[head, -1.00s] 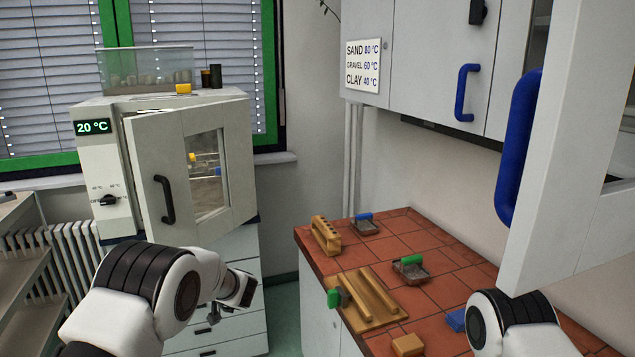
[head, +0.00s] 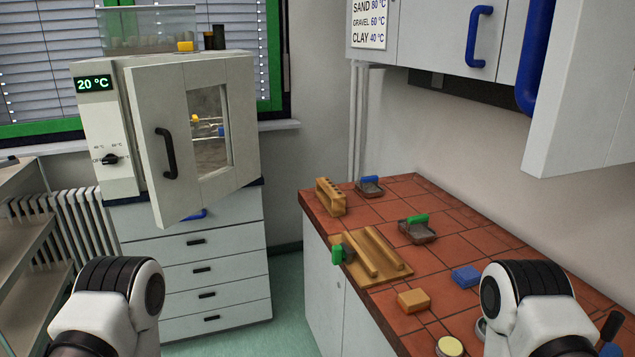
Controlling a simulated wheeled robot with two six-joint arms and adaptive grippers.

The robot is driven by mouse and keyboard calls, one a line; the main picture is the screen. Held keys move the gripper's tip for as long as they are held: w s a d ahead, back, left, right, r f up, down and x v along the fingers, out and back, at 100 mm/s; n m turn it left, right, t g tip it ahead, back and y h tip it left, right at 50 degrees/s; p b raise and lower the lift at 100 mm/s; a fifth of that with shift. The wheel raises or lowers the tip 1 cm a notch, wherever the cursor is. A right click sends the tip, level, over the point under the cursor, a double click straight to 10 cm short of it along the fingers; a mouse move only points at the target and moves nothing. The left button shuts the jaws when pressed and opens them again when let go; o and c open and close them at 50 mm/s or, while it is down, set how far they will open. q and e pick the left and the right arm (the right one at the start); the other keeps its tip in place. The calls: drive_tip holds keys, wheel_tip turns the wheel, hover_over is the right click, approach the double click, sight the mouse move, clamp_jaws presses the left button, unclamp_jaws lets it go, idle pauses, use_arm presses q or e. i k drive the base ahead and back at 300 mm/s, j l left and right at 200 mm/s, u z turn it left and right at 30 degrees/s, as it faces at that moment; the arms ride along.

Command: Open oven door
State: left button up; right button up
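The oven (head: 105,140) stands at the left on a drawer cabinet, with a display reading 20 °C. Its door (head: 150,108) is ajar, swung out toward me, with a black handle (head: 167,153) and a window. Through the window a rack with small yellow and blue items shows. My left arm's link shows at the lower left, below and apart from the door; its gripper is out of view. My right arm's link shows at the lower right in front of the tiled bench; its gripper is out of view too.
The tiled bench (head: 446,258) at the right holds a wooden rack (head: 330,197), trays, a wooden stand (head: 355,268) and blocks. Wall cabinets hang above it, one door (head: 590,100) open. A shelf cart (head: 25,225) stands at far left. The floor between oven and bench is clear.

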sight(157, 94)
drive_tip(key=i+j, duration=0.2)
drive_tip(key=i+j+z, duration=0.1)
drive_tip(key=j, duration=0.3)
drive_tip(key=i+j, duration=0.25)
drive_tip(key=i+j+z, duration=0.1)
drive_tip(key=j, duration=0.3)
drive_tip(key=i, duration=0.1)
